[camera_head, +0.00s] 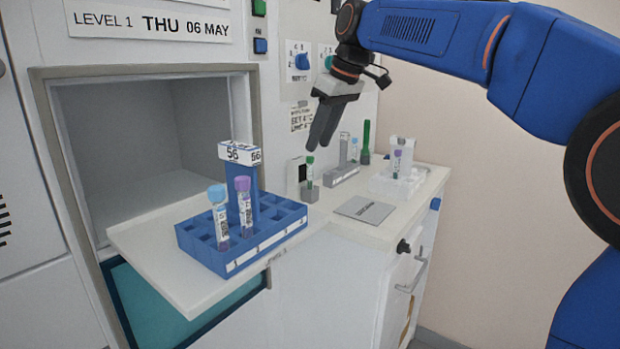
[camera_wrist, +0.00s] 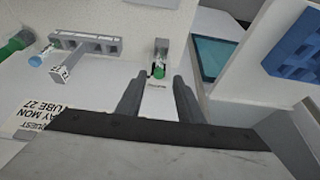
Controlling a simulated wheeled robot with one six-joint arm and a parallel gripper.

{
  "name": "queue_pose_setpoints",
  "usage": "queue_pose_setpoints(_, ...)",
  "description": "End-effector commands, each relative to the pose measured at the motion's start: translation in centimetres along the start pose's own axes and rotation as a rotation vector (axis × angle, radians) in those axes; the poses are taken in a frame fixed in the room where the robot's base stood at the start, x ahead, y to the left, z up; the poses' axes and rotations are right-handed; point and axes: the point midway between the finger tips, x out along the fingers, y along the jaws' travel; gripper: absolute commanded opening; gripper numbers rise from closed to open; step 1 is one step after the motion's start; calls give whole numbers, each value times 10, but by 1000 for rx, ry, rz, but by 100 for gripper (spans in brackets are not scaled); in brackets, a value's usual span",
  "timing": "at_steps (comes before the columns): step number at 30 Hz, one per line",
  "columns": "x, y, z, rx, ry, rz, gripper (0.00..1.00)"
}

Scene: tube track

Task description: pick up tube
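A green-capped tube (camera_head: 310,171) stands upright in a small grey holder (camera_head: 309,193) near the counter's left end. In the wrist view its green cap (camera_wrist: 158,72) shows just beyond and between my fingertips. My gripper (camera_head: 318,142) points down above this tube, apart from it. In the wrist view my gripper (camera_wrist: 160,88) is open, with nothing between its fingers. A light-blue-capped tube (camera_head: 219,216) and a purple-capped tube (camera_head: 244,208) stand in a blue rack (camera_head: 245,264) at the left. Which tube the task means is not shown.
The rack sits on a fold-down shelf (camera_head: 180,290) before an open compartment (camera_head: 145,130), with a tall "56" marker (camera_head: 240,154). A flat grey plate (camera_head: 365,209) lies in front.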

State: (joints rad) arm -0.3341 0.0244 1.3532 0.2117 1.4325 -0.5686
Motion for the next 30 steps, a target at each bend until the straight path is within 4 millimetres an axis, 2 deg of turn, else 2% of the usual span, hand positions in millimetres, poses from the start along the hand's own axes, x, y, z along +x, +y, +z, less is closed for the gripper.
queue_pose_setpoints(8,14,0,-1,0,-1,0,34)
queue_pose_setpoints(18,55,1,-3,0,-2,-1,34)
queue_pose_setpoints(26,58,2,-4,0,0,0,34)
queue_pose_setpoints(30,58,2,-4,0,0,0,3)
